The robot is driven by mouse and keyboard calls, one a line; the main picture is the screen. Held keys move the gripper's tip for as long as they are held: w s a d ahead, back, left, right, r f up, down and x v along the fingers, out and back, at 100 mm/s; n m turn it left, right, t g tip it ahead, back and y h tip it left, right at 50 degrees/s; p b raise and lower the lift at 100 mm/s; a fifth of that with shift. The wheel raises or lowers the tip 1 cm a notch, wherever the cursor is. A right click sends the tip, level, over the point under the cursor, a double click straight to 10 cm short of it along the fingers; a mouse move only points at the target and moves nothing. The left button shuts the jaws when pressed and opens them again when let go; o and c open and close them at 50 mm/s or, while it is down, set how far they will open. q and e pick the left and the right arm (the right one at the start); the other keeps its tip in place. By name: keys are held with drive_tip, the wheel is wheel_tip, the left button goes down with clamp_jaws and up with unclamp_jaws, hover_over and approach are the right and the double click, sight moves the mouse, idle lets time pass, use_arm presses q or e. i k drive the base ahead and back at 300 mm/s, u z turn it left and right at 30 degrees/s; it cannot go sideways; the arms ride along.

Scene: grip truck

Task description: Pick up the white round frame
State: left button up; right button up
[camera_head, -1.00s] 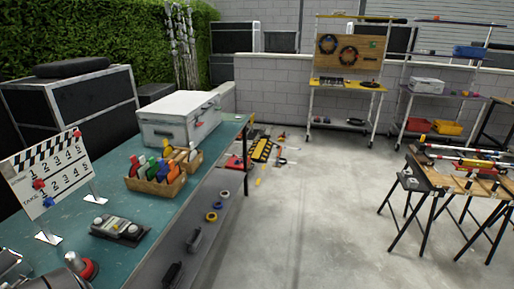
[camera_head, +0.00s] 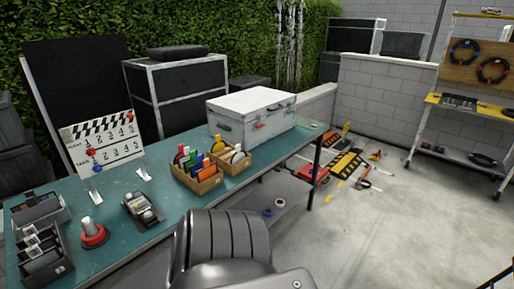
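Two small wooden boxes stand on the teal bench. The right box (camera_head: 245,166) holds a pale, round-edged piece (camera_head: 237,155) standing upright. It may be the white round frame, but it is too small to tell. One of my dark grey arm links rises at the bottom middle, in front of the bench edge. It hides part of the bench's front side. Neither of my grippers is in view.
The teal bench (camera_head: 175,215) also holds a clapperboard (camera_head: 105,143), a red-based knob (camera_head: 93,233), a grey device (camera_head: 142,209), black trays (camera_head: 42,255) and a white case (camera_head: 252,113). Ramps and tools lie on the floor beyond. Concrete floor at right is open.

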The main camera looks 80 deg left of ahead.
sight(240, 154)
drive_tip(key=u, duration=0.35)
drive_tip(key=i, duration=0.9)
drive_tip(key=u, duration=1.35)
drive_tip(key=i, duration=0.55)
drive_tip(key=u, duration=0.55)
